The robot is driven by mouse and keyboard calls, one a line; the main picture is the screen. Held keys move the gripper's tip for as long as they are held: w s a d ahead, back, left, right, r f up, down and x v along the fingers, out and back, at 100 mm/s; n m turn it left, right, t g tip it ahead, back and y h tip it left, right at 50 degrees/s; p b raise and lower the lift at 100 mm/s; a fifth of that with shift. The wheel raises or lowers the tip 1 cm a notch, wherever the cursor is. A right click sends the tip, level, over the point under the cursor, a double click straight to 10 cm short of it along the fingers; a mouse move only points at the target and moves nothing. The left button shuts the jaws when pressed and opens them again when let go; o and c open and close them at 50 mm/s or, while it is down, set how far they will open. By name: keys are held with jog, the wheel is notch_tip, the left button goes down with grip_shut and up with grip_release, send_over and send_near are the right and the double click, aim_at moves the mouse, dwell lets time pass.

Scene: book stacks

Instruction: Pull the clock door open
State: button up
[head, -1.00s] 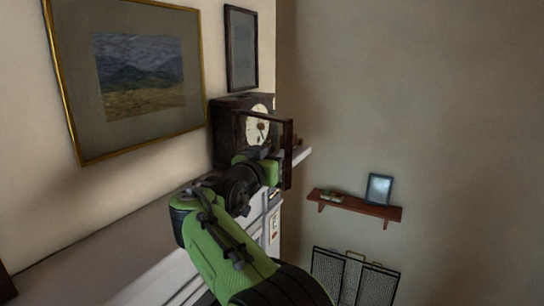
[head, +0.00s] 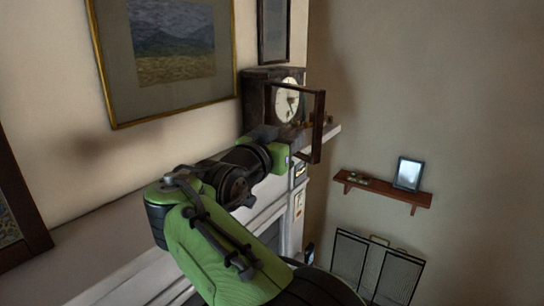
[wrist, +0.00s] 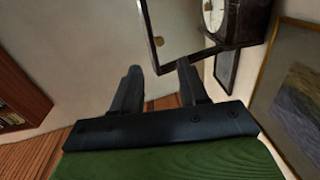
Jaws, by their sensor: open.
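The clock (head: 258,95) is a dark wooden box with a cream dial (head: 287,100), on the mantel in the head view. Its dial shows at the top of the wrist view (wrist: 213,14). The clock door (head: 318,125), a dark frame around a clear pane, stands swung out from the clock front. In the wrist view the door's frame (wrist: 205,52) has its lower corner just ahead of and between the fingertips as pictured. My gripper (head: 287,139) is open and empty, by the lower part of the door. I cannot tell whether it touches the door.
The white mantel (head: 328,138) runs under the clock. Framed pictures (head: 172,50) hang on the wall to the left. A wooden wall shelf (head: 385,190) holds a small frame, and a mesh fire screen (head: 375,265) stands below it.

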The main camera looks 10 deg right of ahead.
jog(key=v, duration=0.6)
jog(key=shift+s+a+b, duration=0.2)
jog(key=shift+s+b, duration=0.15)
jog(key=s+d+f+n+g+y+b, duration=0.1)
jog(key=s+d+f+n+g+y, duration=0.45)
jog(key=d+f, duration=0.75)
jog(key=s+a+f+g+y, duration=0.1)
jog(key=s+f+g+y, duration=0.1)
jog(key=s+f, duration=0.5)
jog(key=s+a+f+n+g+y, duration=0.1)
jog(key=s+f+y, duration=0.2)
jog(key=s+f, duration=0.4)
jog(key=s+b, duration=0.1)
jog(key=s, duration=0.7)
jog(key=shift+g, duration=0.35)
